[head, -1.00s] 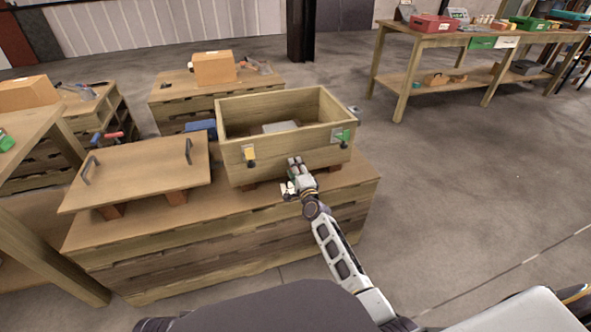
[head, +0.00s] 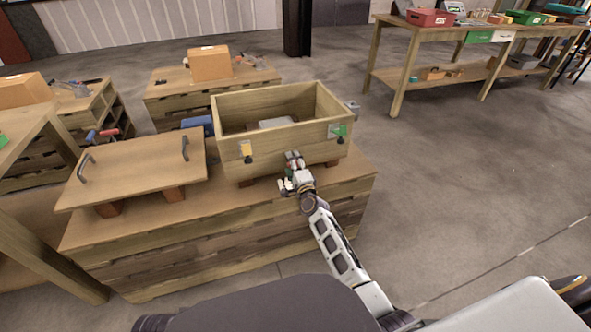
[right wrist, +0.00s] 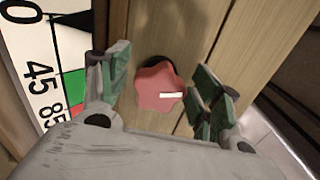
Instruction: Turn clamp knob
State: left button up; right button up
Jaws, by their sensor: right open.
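The clamp knob (right wrist: 160,86) is red and lobed, with a short white mark on its face. In the right wrist view it sits against a wooden wall with a dark round part behind it. My right gripper (right wrist: 164,70) is open, one green-padded finger on each side of the knob; I cannot tell whether either touches it. In the head view the right gripper (head: 292,162) is at the front of an open wooden crate (head: 310,142), and the knob is not clearly visible there. My left gripper is not in view.
A numbered scale plate (right wrist: 42,80) with green and red bands is left of the knob. The crate stands on a pallet-like bench (head: 230,240), beside a wooden lid (head: 135,172) with two handles. Another table (head: 440,85) stands far right. Floor on the right is clear.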

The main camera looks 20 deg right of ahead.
jog(key=s, duration=1.2)
jog(key=shift+d, duration=0.2)
dwell(0.4)
dwell(1.0)
